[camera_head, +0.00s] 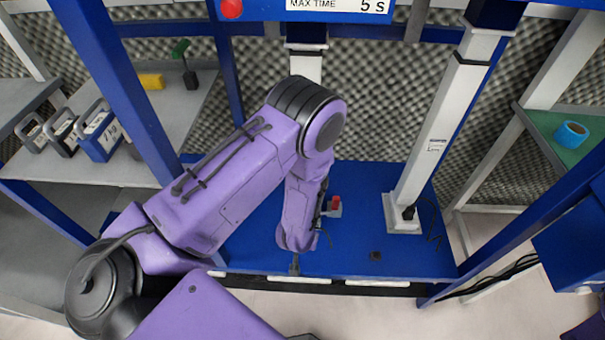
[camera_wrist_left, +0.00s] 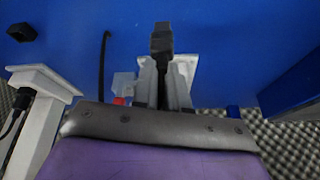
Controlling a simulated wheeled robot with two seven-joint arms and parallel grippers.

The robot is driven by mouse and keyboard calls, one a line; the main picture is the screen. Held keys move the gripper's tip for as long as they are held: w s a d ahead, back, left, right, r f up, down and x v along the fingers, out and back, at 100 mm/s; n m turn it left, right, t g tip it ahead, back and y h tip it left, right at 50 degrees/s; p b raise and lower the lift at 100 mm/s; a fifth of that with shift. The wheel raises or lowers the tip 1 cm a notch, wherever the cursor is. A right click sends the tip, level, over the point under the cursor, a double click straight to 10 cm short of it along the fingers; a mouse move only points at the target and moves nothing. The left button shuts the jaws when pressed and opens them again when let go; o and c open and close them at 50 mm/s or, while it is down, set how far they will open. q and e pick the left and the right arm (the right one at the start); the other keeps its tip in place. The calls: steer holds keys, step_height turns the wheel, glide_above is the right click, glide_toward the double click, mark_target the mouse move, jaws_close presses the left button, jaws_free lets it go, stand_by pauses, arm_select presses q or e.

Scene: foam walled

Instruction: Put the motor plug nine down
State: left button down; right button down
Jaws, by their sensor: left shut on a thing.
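My left gripper (camera_wrist_left: 164,75) is shut on the motor plug (camera_wrist_left: 161,38), a dark piece that sticks out past the fingertips in the left wrist view. In the head view the plug (camera_head: 295,265) shows as a small dark shape below my purple left wrist, near the front edge of the blue table (camera_head: 350,262). My wrist hides the fingers there. I cannot tell whether the plug touches the table. My right gripper is not in view.
A white post (camera_head: 428,145) stands on the table's right side, with a black cable (camera_head: 434,225) beside it. A small black block (camera_head: 375,255) lies on the table. A grey and red piece (camera_head: 334,207) is close to my wrist. Shelves stand at both sides.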

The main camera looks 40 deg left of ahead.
arm_select(q)
step_height(320, 180, down, 2)
steer(key=shift+d+f, duration=0.1)
steer(key=shift+f, duration=0.1)
steer(key=shift+s, duration=0.1)
steer(key=shift+f, duration=0.2)
steer(key=c, duration=1.1)
jaws_free()
steer(key=shift+c, duration=0.2)
steer(key=shift+r, duration=0.1)
